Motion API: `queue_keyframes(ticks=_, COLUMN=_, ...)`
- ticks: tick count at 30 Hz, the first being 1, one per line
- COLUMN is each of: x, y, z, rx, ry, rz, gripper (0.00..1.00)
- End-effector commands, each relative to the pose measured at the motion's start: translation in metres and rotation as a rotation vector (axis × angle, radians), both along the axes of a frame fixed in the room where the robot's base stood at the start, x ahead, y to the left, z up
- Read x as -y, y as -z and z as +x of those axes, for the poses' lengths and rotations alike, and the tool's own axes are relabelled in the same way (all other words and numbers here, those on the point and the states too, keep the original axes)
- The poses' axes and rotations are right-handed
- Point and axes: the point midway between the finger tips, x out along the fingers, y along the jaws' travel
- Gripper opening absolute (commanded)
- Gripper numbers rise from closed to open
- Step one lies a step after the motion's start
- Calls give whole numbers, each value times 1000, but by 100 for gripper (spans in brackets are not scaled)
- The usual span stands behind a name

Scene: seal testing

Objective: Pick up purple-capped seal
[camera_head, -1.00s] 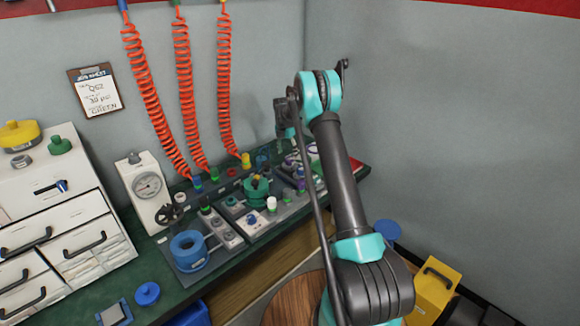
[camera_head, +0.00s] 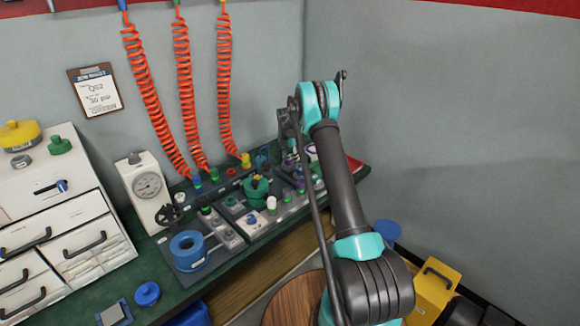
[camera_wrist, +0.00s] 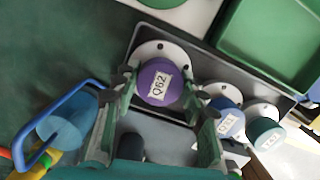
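The purple-capped seal (camera_wrist: 158,82), labelled Q62, stands on a pale round flange in a dark holder in the wrist view. My gripper (camera_wrist: 159,90) is open, with one finger on each side of the purple cap. Small gaps seem to show between the fingers and the cap, and I cannot tell how deep the fingertips reach. In the head view my gripper (camera_head: 287,130) is over the far right of the bench, partly hidden by my arm. I cannot single out this seal there.
A blue-capped seal (camera_wrist: 224,116) and a teal-capped one (camera_wrist: 265,133) stand in a row to the right in the wrist view. A green tray (camera_wrist: 270,45) lies behind. A blue-handled item (camera_wrist: 62,122) is at left. A grey wall (camera_head: 440,130) stands right of the bench.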

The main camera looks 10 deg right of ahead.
Motion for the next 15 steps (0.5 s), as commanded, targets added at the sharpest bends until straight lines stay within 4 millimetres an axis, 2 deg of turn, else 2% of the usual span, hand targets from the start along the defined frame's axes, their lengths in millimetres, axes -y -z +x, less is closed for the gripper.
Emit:
queue_keyframes(ticks=1, x=0, y=0, z=0, rx=0, ry=0, rz=0, gripper=29)
queue_keyframes(ticks=8, x=0, y=0, z=0, rx=0, ry=0, rz=0, gripper=1)
queue_keyframes(ticks=15, x=0, y=-1, z=0, rx=0, ry=0, rz=0, gripper=0)
